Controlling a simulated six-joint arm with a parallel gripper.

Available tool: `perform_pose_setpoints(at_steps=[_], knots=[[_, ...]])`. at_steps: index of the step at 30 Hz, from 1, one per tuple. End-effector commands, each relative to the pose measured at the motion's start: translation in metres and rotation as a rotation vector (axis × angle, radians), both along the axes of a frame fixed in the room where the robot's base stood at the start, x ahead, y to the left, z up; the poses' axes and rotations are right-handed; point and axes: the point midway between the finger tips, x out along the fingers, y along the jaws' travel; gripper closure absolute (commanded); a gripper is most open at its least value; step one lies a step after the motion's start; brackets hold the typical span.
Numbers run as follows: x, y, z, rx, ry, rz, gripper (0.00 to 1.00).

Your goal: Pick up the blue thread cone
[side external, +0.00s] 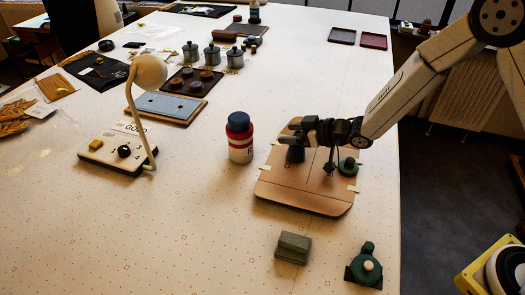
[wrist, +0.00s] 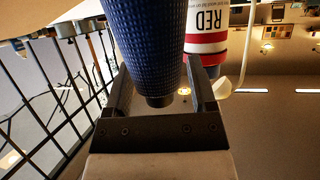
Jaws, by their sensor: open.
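The blue thread cone (wrist: 145,35) fills the upper middle of the wrist view, with a fine textured surface and its narrow dark tip lying between my two fingers. In the side view it is a small dark shape (side external: 295,154) on the wooden board (side external: 305,197), partly covered by my gripper (side external: 311,134). In the wrist view my gripper (wrist: 158,78) is open, with one finger on each side of the cone's narrow end. Gaps show beside the tip, so the fingers are not closed on it.
A red-and-white bottle with a dark blue cap (side external: 240,140) stands left of the board. A grey-green block (side external: 293,247) and another green object (side external: 367,268) lie in front. A lamp (side external: 150,72) stands left.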

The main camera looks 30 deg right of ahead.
Motion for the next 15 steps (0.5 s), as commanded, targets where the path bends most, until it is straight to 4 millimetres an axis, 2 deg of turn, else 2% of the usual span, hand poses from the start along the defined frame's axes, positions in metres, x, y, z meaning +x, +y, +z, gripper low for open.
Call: perform_pose_setpoints(at_steps=[5,6,8,12,15], knots=[[-0.0001,-0.0002,0.0002,0.000,0.000,0.000,0.28],[-0.0001,-0.0002,0.0002,0.000,0.000,0.000,0.34],[-0.0001,-0.0002,0.0002,0.000,0.000,0.000,0.53],[-0.0001,-0.0002,0.0002,0.000,0.000,0.000,0.98],[0.0001,-0.0002,0.0004,0.000,-0.001,0.000,1.00]])
